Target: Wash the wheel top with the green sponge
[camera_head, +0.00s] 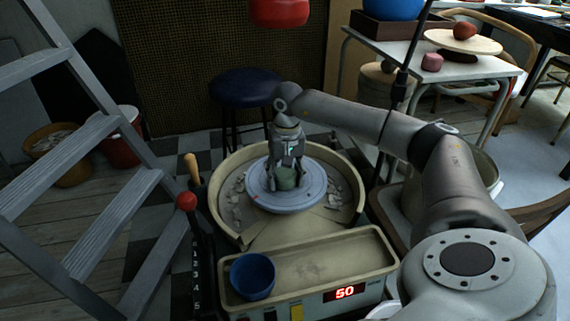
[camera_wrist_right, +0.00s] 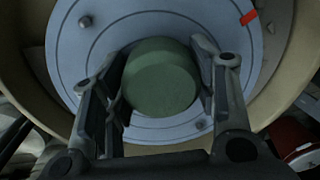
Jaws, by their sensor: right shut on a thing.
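The green sponge (camera_head: 287,178) is a short round block at the middle of the wheel top (camera_head: 270,203), a pale blue-grey disc inside a beige basin. My right gripper (camera_head: 287,172) points straight down over the disc and is shut on the sponge. In the right wrist view the sponge (camera_wrist_right: 160,80) sits between the two fingers (camera_wrist_right: 160,90), with the disc (camera_wrist_right: 75,50) behind it. The sponge appears at or just above the disc; exact contact is hard to tell. My left gripper is not in view.
The beige splash basin (camera_head: 355,205) holds grey clay scraps around the disc. A blue cup (camera_head: 252,276) stands on the front tray (camera_head: 330,258). A lever with a red knob (camera_head: 186,201) and a grey ladder (camera_head: 110,190) are at left. A dark stool (camera_head: 245,86) stands behind.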

